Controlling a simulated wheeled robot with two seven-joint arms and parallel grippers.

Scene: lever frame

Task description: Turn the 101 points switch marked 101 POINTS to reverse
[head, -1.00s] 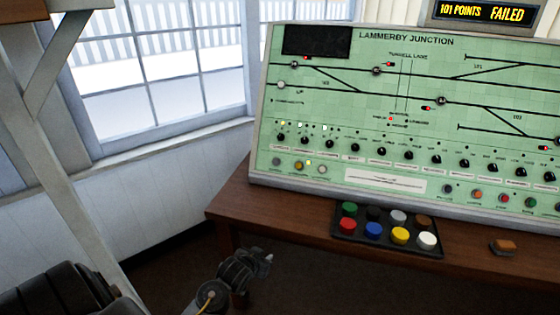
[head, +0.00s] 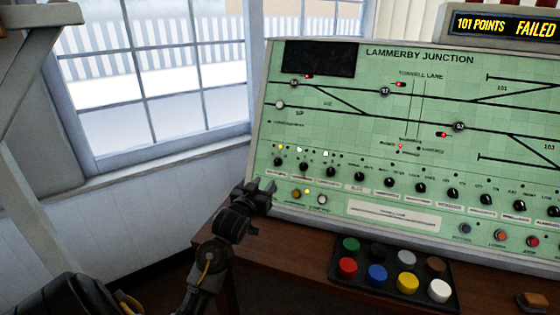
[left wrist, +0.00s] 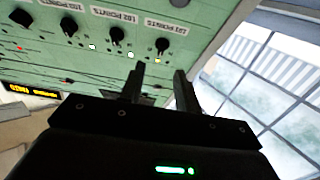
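The 101 points switch, a black rotary knob (head: 278,162), is the leftmost in the knob row on the green panel (head: 420,95). My left gripper (head: 264,187) is at the panel's lower left edge, below and left of the knob. In the left wrist view the gripper (left wrist: 159,72) has its two fingers apart with nothing between them. My right gripper is not in view.
More knobs, including a neighbour (left wrist: 116,34), run along the row. A display (head: 508,27) reads 101 POINTS FAILED. A tray of coloured buttons (head: 392,290) is on the wooden desk (head: 300,258). A window (head: 150,70) is at left.

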